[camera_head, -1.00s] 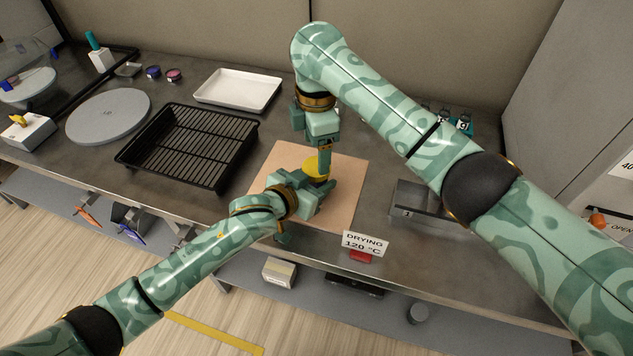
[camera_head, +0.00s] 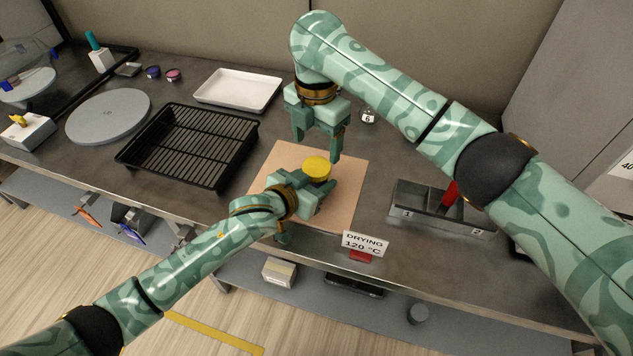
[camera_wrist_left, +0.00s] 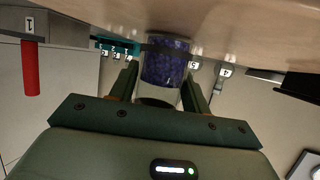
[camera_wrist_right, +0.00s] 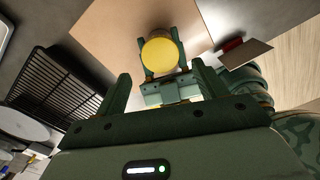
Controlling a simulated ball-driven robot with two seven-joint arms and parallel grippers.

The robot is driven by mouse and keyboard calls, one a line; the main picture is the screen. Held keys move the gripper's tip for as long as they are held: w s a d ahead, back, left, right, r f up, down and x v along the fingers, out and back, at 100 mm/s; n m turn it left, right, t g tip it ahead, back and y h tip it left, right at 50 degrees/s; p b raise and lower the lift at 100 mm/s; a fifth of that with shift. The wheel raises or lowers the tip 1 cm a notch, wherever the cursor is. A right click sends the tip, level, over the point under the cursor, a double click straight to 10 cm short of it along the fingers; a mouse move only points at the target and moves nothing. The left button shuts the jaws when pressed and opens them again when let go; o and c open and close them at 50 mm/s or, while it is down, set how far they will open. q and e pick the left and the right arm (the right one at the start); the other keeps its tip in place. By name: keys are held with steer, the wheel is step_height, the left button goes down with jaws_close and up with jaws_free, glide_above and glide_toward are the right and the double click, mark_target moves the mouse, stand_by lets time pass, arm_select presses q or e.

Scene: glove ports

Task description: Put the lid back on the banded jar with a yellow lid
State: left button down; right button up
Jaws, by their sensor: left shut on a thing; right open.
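The banded jar (camera_wrist_left: 165,62), clear with dark blue contents and a dark band, stands on the tan mat (camera_head: 345,205). My left gripper (camera_wrist_left: 160,82) is shut around its sides. The yellow lid (camera_head: 316,168) rests on top of the jar and looks about level; it also shows from above in the right wrist view (camera_wrist_right: 160,56). The lid's lower edge is not clear enough to show how closely it is seated. My right gripper (camera_head: 317,142) is open and empty, above and behind the lid, apart from it.
A black rack (camera_head: 190,145), white tray (camera_head: 238,90) and grey disc (camera_head: 108,116) lie to the left. A grey divided bin (camera_head: 430,210) with a red object stands to the right. A "DRYING 120 °C" sign (camera_head: 362,243) is at the front edge.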

mark_target(317, 166)
step_height(317, 166, down, 6)
steer(key=shift+f, duration=0.1)
stand_by(0.4)
steer(key=c, duration=1)
steer(key=m, duration=0.6)
steer(key=shift+m, duration=0.3)
steer(key=o, duration=1.1)
